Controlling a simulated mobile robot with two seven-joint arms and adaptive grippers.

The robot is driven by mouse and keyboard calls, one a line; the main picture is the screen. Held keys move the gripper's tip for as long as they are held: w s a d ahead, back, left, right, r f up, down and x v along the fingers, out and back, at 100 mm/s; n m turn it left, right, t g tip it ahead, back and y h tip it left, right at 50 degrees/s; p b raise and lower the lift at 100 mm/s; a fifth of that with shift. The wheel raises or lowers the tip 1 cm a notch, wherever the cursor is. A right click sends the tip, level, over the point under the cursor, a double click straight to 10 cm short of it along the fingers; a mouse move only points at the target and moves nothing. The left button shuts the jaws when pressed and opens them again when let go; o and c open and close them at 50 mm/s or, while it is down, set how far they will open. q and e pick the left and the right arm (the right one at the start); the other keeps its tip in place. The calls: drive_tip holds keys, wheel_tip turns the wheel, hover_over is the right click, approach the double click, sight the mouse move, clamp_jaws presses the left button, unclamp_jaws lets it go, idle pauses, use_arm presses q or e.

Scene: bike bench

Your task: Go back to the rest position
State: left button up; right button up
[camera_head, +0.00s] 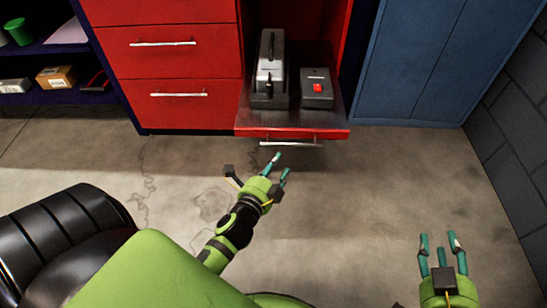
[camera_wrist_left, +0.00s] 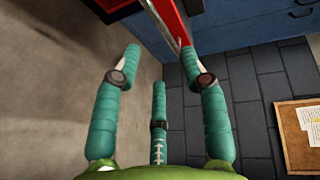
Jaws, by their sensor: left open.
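My left gripper (camera_head: 281,165) is in the middle of the head view, just in front of and below the handle (camera_head: 290,143) of the pulled-out red drawer (camera_head: 290,133). Its teal fingers are apart with nothing between them. In the left wrist view the same gripper (camera_wrist_left: 160,55) has its fingers spread and empty, with the red drawer edge (camera_wrist_left: 170,22) beyond the fingertips. My right gripper (camera_head: 438,240) is at the lower right of the head view, over the floor, with fingers apart and empty.
A grey-and-black device (camera_head: 270,70) and a dark box with a red switch (camera_head: 317,90) stand on the drawer. Closed red drawers (camera_head: 170,60) are to the left, a blue cabinet (camera_head: 415,60) to the right. Bare floor (camera_head: 370,190) lies between my grippers.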

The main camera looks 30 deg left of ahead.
use_arm(q)
drive_tip(key=shift+v, duration=0.8)
